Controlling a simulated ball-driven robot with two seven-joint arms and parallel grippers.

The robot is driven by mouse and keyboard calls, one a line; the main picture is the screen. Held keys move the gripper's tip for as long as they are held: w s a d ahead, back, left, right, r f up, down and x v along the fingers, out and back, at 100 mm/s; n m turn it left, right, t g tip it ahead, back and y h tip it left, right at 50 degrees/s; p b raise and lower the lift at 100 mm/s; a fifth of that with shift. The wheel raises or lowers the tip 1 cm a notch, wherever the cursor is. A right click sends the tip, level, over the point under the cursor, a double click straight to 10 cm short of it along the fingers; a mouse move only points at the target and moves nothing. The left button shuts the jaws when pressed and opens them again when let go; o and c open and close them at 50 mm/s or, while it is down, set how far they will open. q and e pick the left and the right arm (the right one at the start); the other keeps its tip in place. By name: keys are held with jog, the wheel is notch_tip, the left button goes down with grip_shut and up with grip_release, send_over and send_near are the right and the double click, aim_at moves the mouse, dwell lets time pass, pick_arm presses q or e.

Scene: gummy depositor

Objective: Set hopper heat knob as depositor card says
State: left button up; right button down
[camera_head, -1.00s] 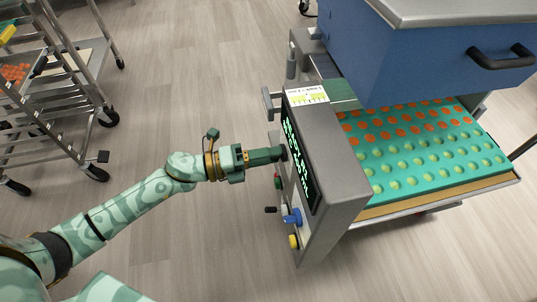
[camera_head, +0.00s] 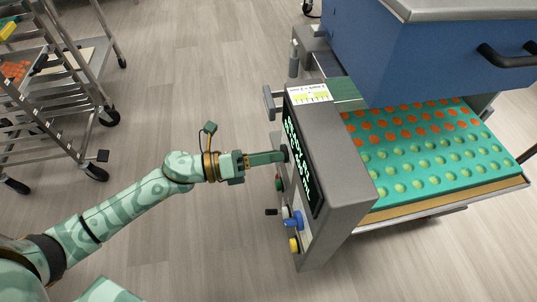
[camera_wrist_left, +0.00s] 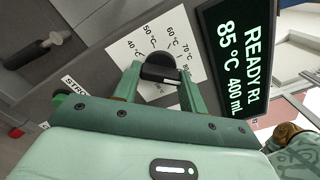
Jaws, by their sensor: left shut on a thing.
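The black heat knob (camera_wrist_left: 160,73) sits on a white dial plate (camera_wrist_left: 122,48) marked 40 to 80 °C in the left wrist view. My left gripper (camera_wrist_left: 158,82) is shut on the knob, one finger on each side. A pale mark shows on the knob, but I cannot tell which number it points to. In the head view my left gripper (camera_head: 282,156) reaches the control panel and hides the knob. The depositor card (camera_head: 309,93) lies on top of the panel housing; its print is too small to read. My right gripper is not in view.
The display (camera_wrist_left: 238,62) reads "READY", 85 °C and 400 mL. Below the gripper are a blue knob (camera_head: 293,221) and a yellow knob (camera_head: 294,244). A teal mould tray (camera_head: 440,180) is at right. A metal rack (camera_head: 85,120) stands at left; open floor lies between.

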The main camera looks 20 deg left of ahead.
pick_arm(q)
jog(key=shift+f, duration=0.15)
jog(key=o, duration=1)
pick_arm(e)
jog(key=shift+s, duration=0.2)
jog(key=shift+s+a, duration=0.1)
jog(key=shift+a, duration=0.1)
pick_arm(q)
jog(key=shift+a, duration=0.15)
jog(key=shift+p+v, duration=1.4)
jog(key=shift+v, duration=6.65)
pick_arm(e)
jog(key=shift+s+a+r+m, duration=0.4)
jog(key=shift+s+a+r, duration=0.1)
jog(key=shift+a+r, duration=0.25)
pick_arm(q)
jog(key=shift+s, duration=0.1)
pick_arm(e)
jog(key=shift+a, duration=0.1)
